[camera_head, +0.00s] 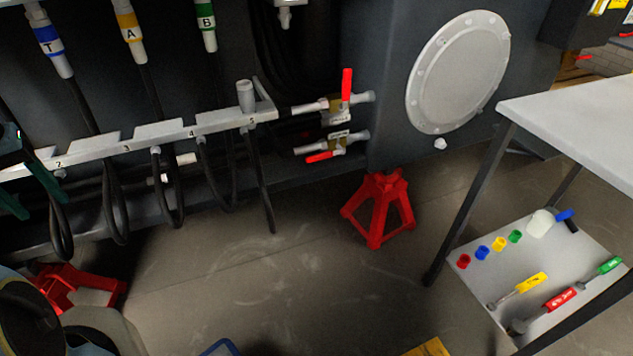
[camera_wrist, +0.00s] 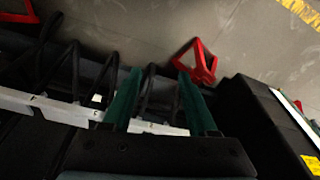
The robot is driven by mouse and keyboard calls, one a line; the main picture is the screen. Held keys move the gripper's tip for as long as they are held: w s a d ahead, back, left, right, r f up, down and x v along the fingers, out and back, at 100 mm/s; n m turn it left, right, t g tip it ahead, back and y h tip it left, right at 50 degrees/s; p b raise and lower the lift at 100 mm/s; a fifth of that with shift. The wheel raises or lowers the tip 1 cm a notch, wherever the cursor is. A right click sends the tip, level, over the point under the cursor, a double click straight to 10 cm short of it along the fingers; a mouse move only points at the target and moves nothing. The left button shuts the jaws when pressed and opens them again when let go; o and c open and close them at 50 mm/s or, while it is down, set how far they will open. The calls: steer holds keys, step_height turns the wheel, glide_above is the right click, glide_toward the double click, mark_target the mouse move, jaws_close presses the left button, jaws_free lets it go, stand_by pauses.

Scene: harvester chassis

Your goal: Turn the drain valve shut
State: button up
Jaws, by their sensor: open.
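Two pipe valves with red lever handles stick out of the chassis in the head view. The upper valve (camera_head: 338,103) has its lever standing upright, across its pipe. The lower valve (camera_head: 335,144) has its lever pointing left, roughly along its pipe. Both carry small white tags too small to read, so I cannot tell which is the drain valve. My gripper (camera_head: 37,206), with dark green fingers, is at the far left edge, well away from both valves. In the wrist view my gripper (camera_wrist: 155,80) is open, with nothing held between its fingers; no valve is clear there.
A numbered hose rail (camera_head: 135,140) with hanging black hoses runs between my gripper and the valves. A red jack stand (camera_head: 378,210) stands below the valves, another (camera_head: 75,287) at lower left. A table (camera_head: 585,120) with a lower shelf of tools is at right. Floor between is mostly clear.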

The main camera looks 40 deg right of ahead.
steer(key=w+d+f+t+b, duration=0.1)
steer(key=w+d+f+b, duration=0.1)
steer(key=f+b, duration=0.5)
steer(key=w+d+f+t+h+b, duration=0.1)
steer(key=w+d+f+b, duration=0.1)
steer(key=f+b, duration=0.55)
steer(key=w+d+f+b, duration=0.25)
steer(key=f+b, duration=0.25)
steer(key=f, duration=0.4)
steer(key=w+d+f+t+h+b, duration=0.1)
steer(key=w+d+f+h, duration=0.1)
steer(key=d, duration=0.5)
steer(key=w+d+f+t+h, duration=0.1)
steer(key=w+d+t+h, duration=0.1)
steer(key=d, duration=0.5)
steer(key=n+h, duration=0.3)
steer(key=h, duration=0.5)
glide_toward(315, 159)
steer(key=w+a+f, duration=0.5)
steer(key=w+a, duration=0.1)
steer(key=w, duration=0.1)
steer(key=s+d+r+n+h, duration=0.2)
steer(key=s+d+n+h, duration=0.1)
steer(key=s+d, duration=0.3)
steer(key=b+x, duration=0.1)
steer(key=x, duration=0.4)
steer(key=b+x, duration=0.1)
steer(key=x, duration=0.4)
steer(key=shift+d+r, duration=0.15)
steer(key=shift+r, duration=0.1)
